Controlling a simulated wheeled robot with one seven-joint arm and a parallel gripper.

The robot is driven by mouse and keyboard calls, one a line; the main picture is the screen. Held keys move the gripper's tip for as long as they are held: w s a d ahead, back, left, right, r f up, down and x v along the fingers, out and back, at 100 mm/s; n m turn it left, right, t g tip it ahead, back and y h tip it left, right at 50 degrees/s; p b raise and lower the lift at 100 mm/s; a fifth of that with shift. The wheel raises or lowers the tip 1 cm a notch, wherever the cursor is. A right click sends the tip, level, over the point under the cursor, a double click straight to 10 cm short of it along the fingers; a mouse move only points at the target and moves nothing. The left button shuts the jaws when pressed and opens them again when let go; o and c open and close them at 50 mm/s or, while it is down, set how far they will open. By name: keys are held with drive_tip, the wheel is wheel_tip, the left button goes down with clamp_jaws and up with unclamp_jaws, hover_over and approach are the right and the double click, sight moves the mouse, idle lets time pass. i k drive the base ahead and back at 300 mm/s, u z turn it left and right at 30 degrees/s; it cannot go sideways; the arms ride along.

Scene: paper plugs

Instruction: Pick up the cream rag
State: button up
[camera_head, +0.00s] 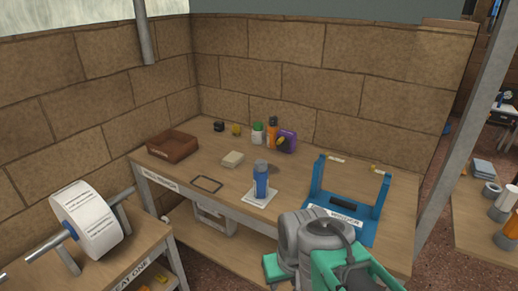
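The cream rag (232,159) looks like a small, folded, roughly square pad. It lies flat on the wooden workbench (222,172), left of the middle. It is fully visible and nothing touches it from above. Grey and green parts of my arm show at the bottom, right of the middle, well apart from the rag. I cannot make out the fingers of my gripper in this view.
A brown tray (172,146) stands left of the rag, and a dark rectangular frame (207,184) lies in front. A blue bottle (261,180) stands on a white pad to the right. Several small containers stand behind. A blue stand (347,208) is at the right.

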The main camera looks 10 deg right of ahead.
sight(234, 159)
drive_tip(key=u, duration=0.15)
drive_tip(key=i, duration=0.9)
drive_tip(key=u, duration=1.15)
drive_tip(key=i, duration=0.5)
drive_tip(key=u, duration=0.55)
